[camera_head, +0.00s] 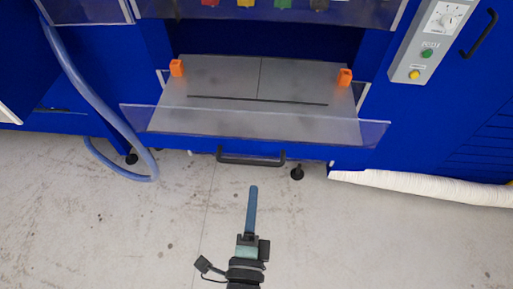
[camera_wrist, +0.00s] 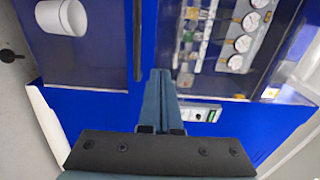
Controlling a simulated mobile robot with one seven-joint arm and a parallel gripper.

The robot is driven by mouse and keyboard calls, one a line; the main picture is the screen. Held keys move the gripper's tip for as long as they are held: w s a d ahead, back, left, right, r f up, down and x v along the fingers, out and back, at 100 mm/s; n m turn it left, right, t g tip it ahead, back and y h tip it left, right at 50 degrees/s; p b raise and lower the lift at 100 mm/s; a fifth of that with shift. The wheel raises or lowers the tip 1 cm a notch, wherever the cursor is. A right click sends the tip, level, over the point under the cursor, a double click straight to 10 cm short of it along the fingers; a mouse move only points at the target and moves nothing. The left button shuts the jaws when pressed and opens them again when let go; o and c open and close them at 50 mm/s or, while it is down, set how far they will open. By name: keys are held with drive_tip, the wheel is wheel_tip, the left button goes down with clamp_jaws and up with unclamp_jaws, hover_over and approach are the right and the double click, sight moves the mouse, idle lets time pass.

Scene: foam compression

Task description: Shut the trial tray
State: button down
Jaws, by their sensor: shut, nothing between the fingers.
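The trial tray (camera_head: 230,118) is a grey plate set in the blue machine, and it stands drawn out from the dark opening. A clear panel (camera_head: 345,130) runs along its front edge. A black bar handle (camera_head: 250,162) sits below that panel at the front. My gripper (camera_head: 253,188) is in front of the handle in the head view, with a small gap in the picture between its tips and the bar. Its long blue-grey fingers also show in the wrist view (camera_wrist: 160,73), together and empty. The tray is not clearly identifiable in the wrist view.
Orange blocks (camera_head: 177,68) (camera_head: 345,76) stand at the tray's back corners. A control box (camera_head: 428,42) with knob and buttons is at right. A blue hose (camera_head: 100,105) hangs at left. A white roll (camera_head: 420,186) lies at lower right. Open floor (camera_head: 130,230) lies in front.

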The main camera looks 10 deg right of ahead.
sight(259, 138)
drive_tip(key=p+x, duration=0.1)
drive_tip(key=x, duration=1.1)
drive_tip(key=shift+w+d, duration=0.1)
drive_tip(key=shift+w, duration=0.25)
drive_tip(key=shift+w, duration=0.1)
